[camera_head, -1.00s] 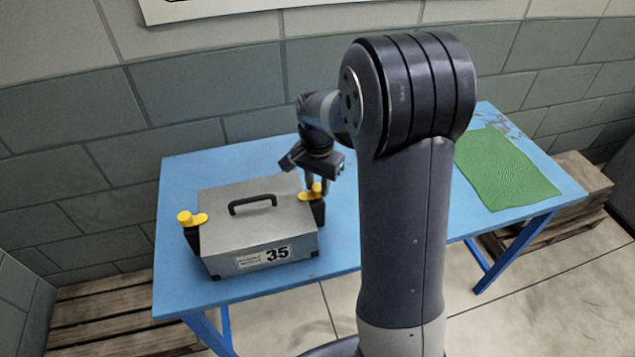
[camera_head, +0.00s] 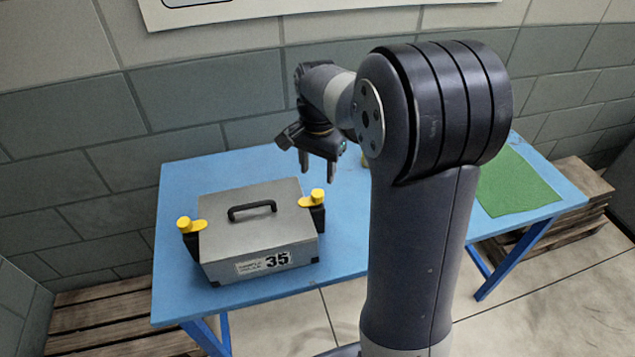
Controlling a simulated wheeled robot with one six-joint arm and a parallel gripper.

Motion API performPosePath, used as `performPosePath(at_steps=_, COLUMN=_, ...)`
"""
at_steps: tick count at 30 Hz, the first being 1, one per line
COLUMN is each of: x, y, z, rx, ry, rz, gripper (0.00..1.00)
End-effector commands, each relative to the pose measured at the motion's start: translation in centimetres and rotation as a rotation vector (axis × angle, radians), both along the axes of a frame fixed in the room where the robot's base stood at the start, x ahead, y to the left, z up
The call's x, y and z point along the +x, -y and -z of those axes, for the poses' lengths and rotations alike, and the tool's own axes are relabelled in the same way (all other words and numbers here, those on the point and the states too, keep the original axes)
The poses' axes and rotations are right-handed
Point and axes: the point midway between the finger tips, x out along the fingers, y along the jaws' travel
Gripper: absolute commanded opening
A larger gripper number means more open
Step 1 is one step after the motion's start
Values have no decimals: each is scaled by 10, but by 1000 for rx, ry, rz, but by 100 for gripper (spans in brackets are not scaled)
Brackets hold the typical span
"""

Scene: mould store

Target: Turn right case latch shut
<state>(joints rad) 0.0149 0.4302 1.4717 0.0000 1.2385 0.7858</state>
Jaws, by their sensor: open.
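A grey case (camera_head: 255,228) with a black handle (camera_head: 252,210) and the number 35 on its front stands on the blue table (camera_head: 180,300). The right case latch (camera_head: 313,198) is a yellow knob with a lever on a black block at the case's right side; its lever points left, over the lid's edge. The left case latch (camera_head: 189,225) is also yellow, and its lever points right, over the lid. My gripper (camera_head: 318,176) is open and empty, pointing down, above and behind the right latch and apart from it.
A green mat (camera_head: 515,187) lies on the table's right part. A brick wall stands behind the table. Wooden pallets (camera_head: 565,220) lie on the floor at right and at lower left.

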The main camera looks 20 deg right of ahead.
Motion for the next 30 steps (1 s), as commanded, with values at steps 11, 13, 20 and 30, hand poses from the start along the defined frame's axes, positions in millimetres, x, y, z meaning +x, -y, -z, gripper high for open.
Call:
performPosePath(at_steps=11, x=0, y=0, z=-38, rx=0, ry=0, rz=0, gripper=49)
performPosePath(at_steps=13, x=0, y=0, z=-38, rx=0, ry=0, rz=0, gripper=49)
performPosePath(at_steps=20, x=0, y=0, z=-37, rx=0, ry=-1, rz=0, gripper=49)
performPosePath(at_steps=30, x=-1, y=0, z=6, rx=0, ry=-7, rz=0, gripper=49)
